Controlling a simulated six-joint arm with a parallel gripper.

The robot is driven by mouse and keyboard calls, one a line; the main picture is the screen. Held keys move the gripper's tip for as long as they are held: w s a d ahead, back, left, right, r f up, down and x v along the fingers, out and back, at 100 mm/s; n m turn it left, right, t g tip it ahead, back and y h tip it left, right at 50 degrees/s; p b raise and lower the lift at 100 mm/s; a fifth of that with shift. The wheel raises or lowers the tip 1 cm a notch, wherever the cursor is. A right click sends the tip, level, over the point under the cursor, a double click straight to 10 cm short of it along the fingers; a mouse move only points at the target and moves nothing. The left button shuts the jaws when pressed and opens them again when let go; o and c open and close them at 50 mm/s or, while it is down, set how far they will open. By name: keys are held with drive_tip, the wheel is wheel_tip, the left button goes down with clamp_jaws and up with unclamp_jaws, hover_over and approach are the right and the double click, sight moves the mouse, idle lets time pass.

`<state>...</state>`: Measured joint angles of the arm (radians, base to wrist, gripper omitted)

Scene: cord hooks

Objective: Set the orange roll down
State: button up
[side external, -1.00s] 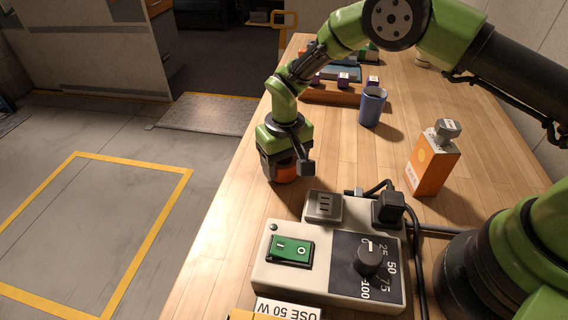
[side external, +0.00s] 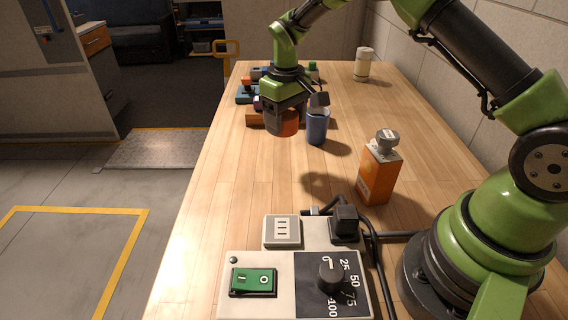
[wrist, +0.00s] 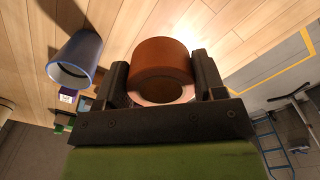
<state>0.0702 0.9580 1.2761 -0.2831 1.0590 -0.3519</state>
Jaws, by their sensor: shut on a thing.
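My gripper (side external: 283,121) is shut on the orange roll (side external: 288,128) and holds it in the air above the wooden table, left of the blue cup. In the wrist view, the orange roll (wrist: 161,62) sits between the two dark fingers of my gripper (wrist: 163,82), with its round open end facing the camera. Part of the roll is hidden by the fingers in the side view.
A blue cup (side external: 317,127) stands close to the right of my gripper. An orange bottle (side external: 378,172) and a control box (side external: 240,256) with cables stand nearer. The table (side external: 233,190) is clear at front left.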

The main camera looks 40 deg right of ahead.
hover_over(288, 166)
wheel_tip(288, 166, down, 5)
drive_tip(key=shift+d+f, duration=0.1)
drive_tip(key=shift+f, duration=0.1)
drive_tip(key=shift+w+f, duration=0.1)
drive_tip(key=shift+f, duration=2.15)
drive_tip(key=shift+f, duration=0.15)
drive_tip(key=o, duration=0.9)
drive_tip(key=shift+o, duration=0.2)
